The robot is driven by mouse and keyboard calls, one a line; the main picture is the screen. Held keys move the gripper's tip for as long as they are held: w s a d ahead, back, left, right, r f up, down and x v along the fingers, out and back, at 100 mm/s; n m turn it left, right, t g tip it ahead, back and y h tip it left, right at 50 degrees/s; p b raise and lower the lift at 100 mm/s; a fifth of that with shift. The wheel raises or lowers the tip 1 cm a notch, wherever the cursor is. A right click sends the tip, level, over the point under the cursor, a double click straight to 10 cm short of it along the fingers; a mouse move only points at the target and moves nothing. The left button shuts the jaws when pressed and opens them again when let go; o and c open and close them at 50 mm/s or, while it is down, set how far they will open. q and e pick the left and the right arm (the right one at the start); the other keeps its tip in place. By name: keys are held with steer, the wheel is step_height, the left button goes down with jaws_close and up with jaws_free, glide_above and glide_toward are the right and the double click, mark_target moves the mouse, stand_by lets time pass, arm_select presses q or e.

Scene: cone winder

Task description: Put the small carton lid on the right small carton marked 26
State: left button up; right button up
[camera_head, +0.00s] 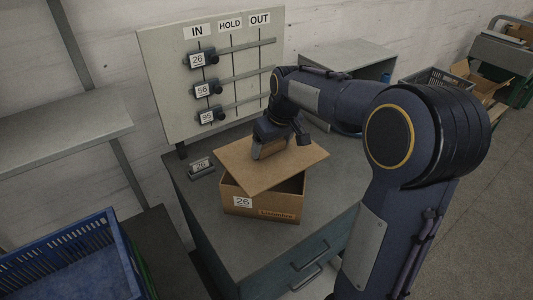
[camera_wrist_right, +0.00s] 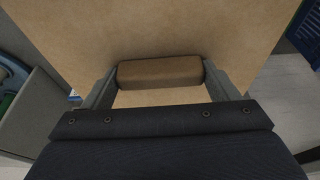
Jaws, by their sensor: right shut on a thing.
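The small carton (camera_head: 262,207) marked 26 stands open-topped on the grey cabinet top. The small carton lid (camera_head: 235,165) is a flat brown board with a raised block handle (camera_wrist_right: 160,72) on its top. My right gripper (camera_head: 270,150) is shut on that handle, one finger on each side in the right wrist view (camera_wrist_right: 160,88). The lid is over the carton, turned and tilted relative to it. A dark opening shows under its right front edge. I cannot tell whether lid and carton touch. The left gripper is not in view.
A board (camera_head: 160,70) with IN, HOLD and OUT columns and tags 26, 56 and 95 stands behind. A small dark device (camera_head: 201,167) lies left of the carton. A blue crate (camera_head: 75,262) is at lower left. The cabinet top (camera_head: 325,205) is clear right of the carton.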

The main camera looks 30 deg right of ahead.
mark_target(268, 147)
steer(key=w+f, duration=0.2)
steer(key=f, duration=0.1)
steer(key=shift+w+d+f, duration=0.1)
steer(key=shift+w+f, duration=0.1)
steer(key=shift+w, duration=0.2)
steer(key=shift+s+x, duration=0.2)
steer(key=shift+x, duration=0.6)
steer(key=shift+s+x, duration=0.15)
steer(key=shift+x, duration=0.65)
steer(key=shift+f, duration=0.15)
